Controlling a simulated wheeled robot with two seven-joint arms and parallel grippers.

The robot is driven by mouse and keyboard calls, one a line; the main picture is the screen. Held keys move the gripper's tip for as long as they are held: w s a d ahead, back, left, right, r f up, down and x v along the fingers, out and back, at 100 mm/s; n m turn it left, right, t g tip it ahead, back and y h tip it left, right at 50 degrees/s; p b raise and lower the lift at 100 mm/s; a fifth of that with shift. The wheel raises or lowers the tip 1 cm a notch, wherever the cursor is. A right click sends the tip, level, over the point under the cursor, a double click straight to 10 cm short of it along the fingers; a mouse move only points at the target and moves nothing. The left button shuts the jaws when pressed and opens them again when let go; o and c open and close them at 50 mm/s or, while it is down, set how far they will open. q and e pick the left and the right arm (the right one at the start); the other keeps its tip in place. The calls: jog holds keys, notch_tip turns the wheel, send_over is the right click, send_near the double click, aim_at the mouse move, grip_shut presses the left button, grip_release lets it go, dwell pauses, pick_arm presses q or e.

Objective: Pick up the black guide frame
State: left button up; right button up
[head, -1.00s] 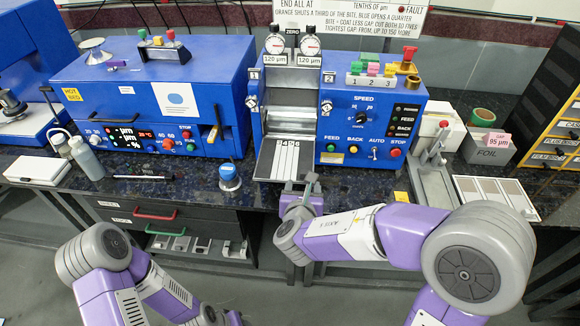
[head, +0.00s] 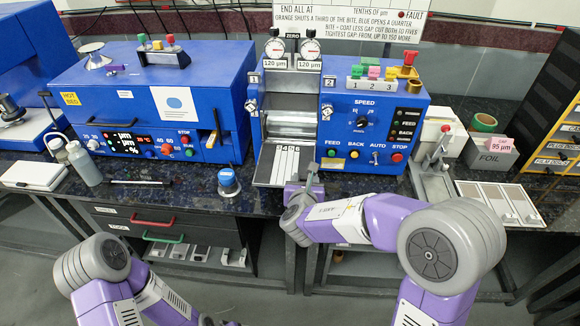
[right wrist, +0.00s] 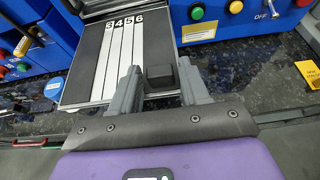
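A small black block (right wrist: 160,76) shows between the two fingertips of my right gripper (right wrist: 161,84) in the right wrist view. It may be part of the black guide frame, but its full shape is hidden. It nearly fills the gap between the grey fingers; I cannot tell whether they press on it. In the head view my right gripper (head: 306,186) is at the counter's front edge, just right of the tray with numbered strips (head: 278,166). The black piece is too small to make out there. My left arm is low at the left, its gripper out of view.
The blue coating machine (head: 362,138) stands right behind the right gripper. A blue-capped jar (head: 228,183) is left of the tray, and a yellow note (right wrist: 309,71) lies to the right.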

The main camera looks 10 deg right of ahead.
grip_shut()
jog(key=shift+r, duration=0.1)
